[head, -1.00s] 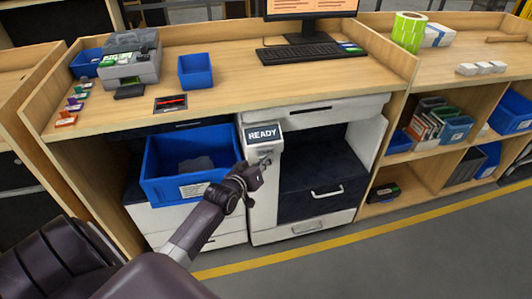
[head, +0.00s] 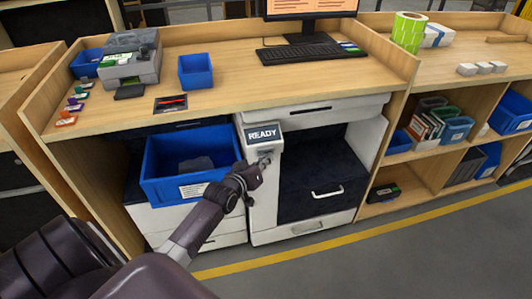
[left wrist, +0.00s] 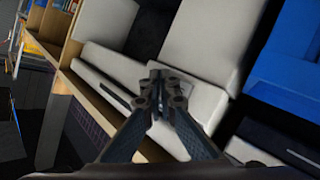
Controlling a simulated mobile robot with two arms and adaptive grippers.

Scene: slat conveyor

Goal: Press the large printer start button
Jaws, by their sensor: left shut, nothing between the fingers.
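The large printer is the white unit (head: 264,205) under the wooden counter. Its small dark display (head: 263,135) reads "READY". My left gripper (head: 265,163) is at the front of the white panel just below the display, shut and empty. In the left wrist view the closed fingertips (left wrist: 157,73) point at the white panel (left wrist: 198,100). I cannot tell whether they touch it. I cannot make out the start button; the fingers cover part of the panel there. My right gripper is not in view.
A blue bin (head: 190,165) stands left of the panel, close to my left forearm. The counter (head: 240,95) above carries a small grey printer (head: 130,62), a keyboard (head: 310,52) and a blue box (head: 195,72).

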